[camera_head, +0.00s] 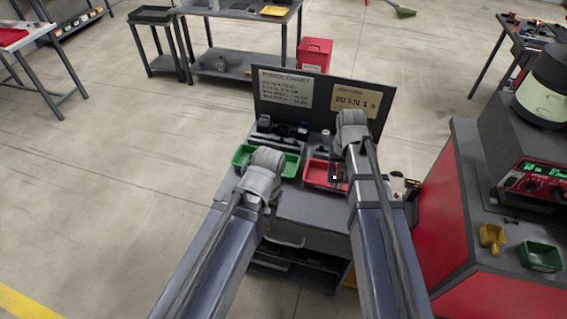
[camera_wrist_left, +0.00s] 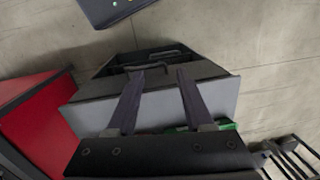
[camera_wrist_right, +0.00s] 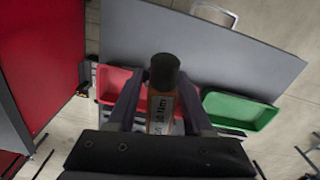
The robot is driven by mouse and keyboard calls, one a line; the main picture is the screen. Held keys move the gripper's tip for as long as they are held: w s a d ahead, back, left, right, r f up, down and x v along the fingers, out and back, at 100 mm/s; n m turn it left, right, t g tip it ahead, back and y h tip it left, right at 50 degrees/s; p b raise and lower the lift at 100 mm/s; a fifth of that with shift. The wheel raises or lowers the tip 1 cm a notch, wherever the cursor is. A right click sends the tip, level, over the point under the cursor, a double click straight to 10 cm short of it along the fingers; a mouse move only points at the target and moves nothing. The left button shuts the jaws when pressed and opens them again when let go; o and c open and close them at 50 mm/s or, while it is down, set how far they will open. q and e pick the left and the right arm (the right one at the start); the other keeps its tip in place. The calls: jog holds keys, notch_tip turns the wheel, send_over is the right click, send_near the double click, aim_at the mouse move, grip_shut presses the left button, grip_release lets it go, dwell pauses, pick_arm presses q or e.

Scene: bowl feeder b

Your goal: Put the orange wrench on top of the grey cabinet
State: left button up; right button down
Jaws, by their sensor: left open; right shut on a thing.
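The orange wrench (camera_wrist_right: 160,108), with a black end and a "10 Nm" label, stands between the fingers of my right gripper (camera_wrist_right: 158,84) in the right wrist view. That gripper is shut on it. In the head view the wrench is mostly hidden by my right wrist, near the red tray (camera_head: 316,174). The grey cabinet (camera_head: 318,208) is in the middle of the head view; its flat top also shows in the right wrist view (camera_wrist_right: 200,52). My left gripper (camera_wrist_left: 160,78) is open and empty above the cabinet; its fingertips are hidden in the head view.
A green tray (camera_head: 288,165) and dark tools lie at the cabinet's back, before an upright dark board (camera_head: 325,98). The front of the top looks clear. A red-sided workbench (camera_head: 445,215) with a control box (camera_head: 527,172) stands close on the right.

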pick_arm(q)
jog(key=shift+o, duration=1.2)
jog(key=f+b, duration=0.5)
jog(key=shift+a+f, duration=0.15)
jog(key=shift+a, duration=0.05)
pick_arm(e)
jog(key=m, duration=0.1)
send_over(328, 209)
notch_tip(328, 209, down, 5)
pick_arm(q)
jog(key=shift+w+f+b, duration=0.1)
jog(key=shift+f+b, duration=0.2)
jog(key=shift+b, duration=0.1)
pick_arm(e)
jog(key=shift+f+m, duration=0.45)
jog(key=shift+m, duration=0.05)
pick_arm(q)
jog(key=shift+f, duration=0.1)
notch_tip(328, 209, down, 10)
jog(key=b, duration=1)
pick_arm(e)
notch_tip(328, 209, down, 10)
jog(key=shift+r, duration=0.1)
jog(key=shift+f, duration=0.3)
jog(key=shift+c, duration=1.5)
grip_release()
jog(key=shift+r, duration=0.1)
jog(key=shift+r, duration=0.1)
